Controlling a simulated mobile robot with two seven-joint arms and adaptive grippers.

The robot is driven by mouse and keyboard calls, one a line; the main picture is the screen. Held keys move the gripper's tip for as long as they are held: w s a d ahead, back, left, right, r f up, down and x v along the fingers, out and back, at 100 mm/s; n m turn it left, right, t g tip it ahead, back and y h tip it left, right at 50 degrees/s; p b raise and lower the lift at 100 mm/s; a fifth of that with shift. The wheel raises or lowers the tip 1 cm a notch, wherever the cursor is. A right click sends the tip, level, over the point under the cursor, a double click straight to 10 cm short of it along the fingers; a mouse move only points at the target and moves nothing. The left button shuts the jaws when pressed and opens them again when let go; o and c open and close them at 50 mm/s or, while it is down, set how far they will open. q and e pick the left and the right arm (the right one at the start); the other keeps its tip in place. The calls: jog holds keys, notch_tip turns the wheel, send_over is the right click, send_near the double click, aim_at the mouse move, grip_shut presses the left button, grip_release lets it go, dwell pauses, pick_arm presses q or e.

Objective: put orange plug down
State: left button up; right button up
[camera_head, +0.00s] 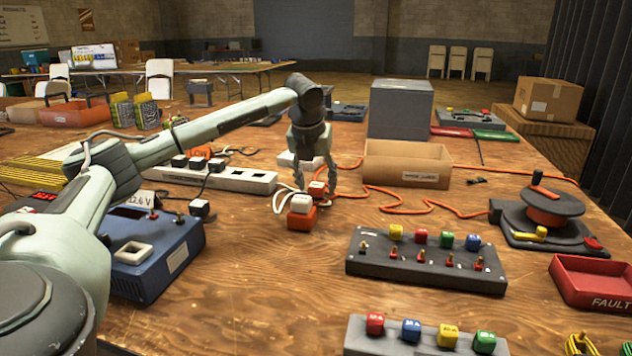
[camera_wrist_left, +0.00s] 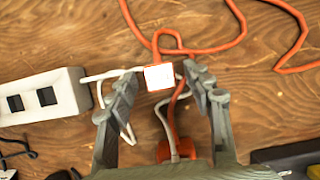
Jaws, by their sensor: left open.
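The orange plug (camera_head: 317,189), a small block with a pale face, sits on the wooden table at the end of an orange cord. In the left wrist view the plug (camera_wrist_left: 159,78) shows as a white square with orange edges. My left gripper (camera_head: 314,188) points down over it. In the left wrist view the gripper's fingers (camera_wrist_left: 160,85) are spread, one on each side of the plug, with visible gaps. An orange block with a white plug on top (camera_head: 302,212) stands just nearer; it is partly hidden by the gripper in the wrist view (camera_wrist_left: 176,148).
A white power strip (camera_head: 225,178) lies to the left. A cardboard tray (camera_head: 405,165) stands behind right, with orange cord looping across the table. A switch panel (camera_head: 425,265) is at front right and a blue unit (camera_head: 155,255) at front left. Bare table lies between them.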

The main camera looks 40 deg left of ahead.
pick_arm(q)
jog(key=shift+r, duration=0.15)
jog(key=p+v, duration=0.1)
jog(key=v, duration=1.1)
pick_arm(e)
jog(key=shift+s+d+f+m+g+h, duration=0.25)
jog(key=shift+s+d+g, duration=0.3)
jog(key=shift+s+d, duration=0.35)
jog(key=shift+s+d+f+m+g+h, duration=0.15)
jog(key=shift+s+d+f+g, duration=0.15)
jog(key=shift+s+d+g, duration=0.55)
jog(key=shift+s+a+t, duration=0.25)
jog(key=shift+a+t, duration=0.05)
